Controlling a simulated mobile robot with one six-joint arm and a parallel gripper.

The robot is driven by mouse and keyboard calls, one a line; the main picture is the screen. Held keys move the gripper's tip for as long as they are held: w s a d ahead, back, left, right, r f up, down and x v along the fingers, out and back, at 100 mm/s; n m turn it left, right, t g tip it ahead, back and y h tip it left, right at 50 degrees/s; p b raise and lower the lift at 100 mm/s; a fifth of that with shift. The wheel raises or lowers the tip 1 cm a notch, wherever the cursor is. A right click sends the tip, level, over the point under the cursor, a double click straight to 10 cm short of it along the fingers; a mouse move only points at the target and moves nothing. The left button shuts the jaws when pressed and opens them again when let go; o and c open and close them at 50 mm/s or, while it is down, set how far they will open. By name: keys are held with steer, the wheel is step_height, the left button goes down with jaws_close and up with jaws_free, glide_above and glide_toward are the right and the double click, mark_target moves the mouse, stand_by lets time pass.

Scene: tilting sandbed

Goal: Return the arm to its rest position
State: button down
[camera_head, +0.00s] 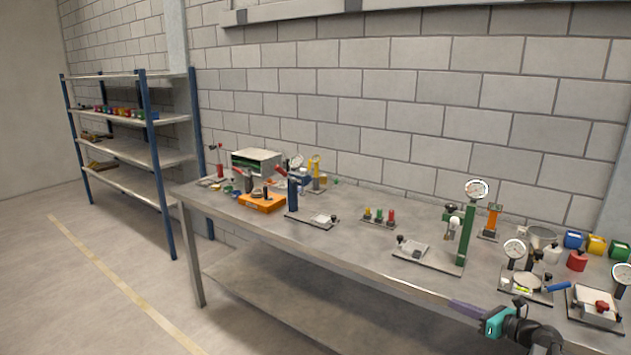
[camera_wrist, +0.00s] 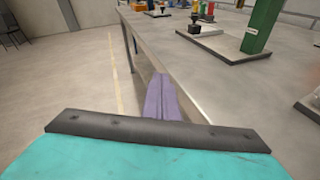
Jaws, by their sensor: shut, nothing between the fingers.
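My gripper (camera_head: 455,306) shows at the lower right of the head view, with purple fingers, a teal body and dark arm links behind it. It points left, by the front edge of the grey workbench (camera_head: 352,240). In the wrist view the two purple fingers (camera_wrist: 165,98) lie side by side, shut with nothing between them. The bench edge (camera_wrist: 190,95) runs close beside the fingers on their right. I cannot tell the exact gap between fingers and bench.
On the bench stand a green column with a dial gauge (camera_head: 467,235), an orange box (camera_head: 262,202), and small dial-gauge rigs (camera_head: 526,282) near my arm. A blue-post shelf (camera_head: 160,175) stands at the left. The floor (camera_head: 90,290) in front is clear.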

steer(key=a+f+n+g+y, duration=0.1)
steer(key=a+f+n+g, duration=0.1)
steer(key=a+f, duration=0.75)
steer(key=s+a+f+n+g, duration=0.3)
steer(key=s+a+f, duration=0.2)
steer(key=a+f, duration=0.3)
steer(key=s+a+f+n+g, duration=0.25)
steer(key=s+a+f, duration=0.3)
steer(key=a, duration=0.45)
steer(key=s+a+f+n+g, duration=0.2)
steer(key=s+a+f+g, duration=0.25)
steer(key=a+f, duration=0.35)
steer(key=s+a+f+n+g+h, duration=0.2)
steer(key=s+a+f+n, duration=0.15)
steer(key=s, duration=0.55)
steer(key=s+a+f+n+g+h, duration=0.1)
steer(key=s+a+f+n+g, duration=0.15)
steer(key=s+f+n, duration=0.45)
steer(key=s+d+n+g+h, duration=0.2)
steer(key=s+d+n+h, duration=0.4)
steer(key=s+d+n, duration=0.4)
steer(key=shift+s+d+n, duration=0.2)
steer(key=shift+s+n, duration=0.8)
steer(key=shift+s, duration=0.2)
steer(key=shift+r, duration=0.1)
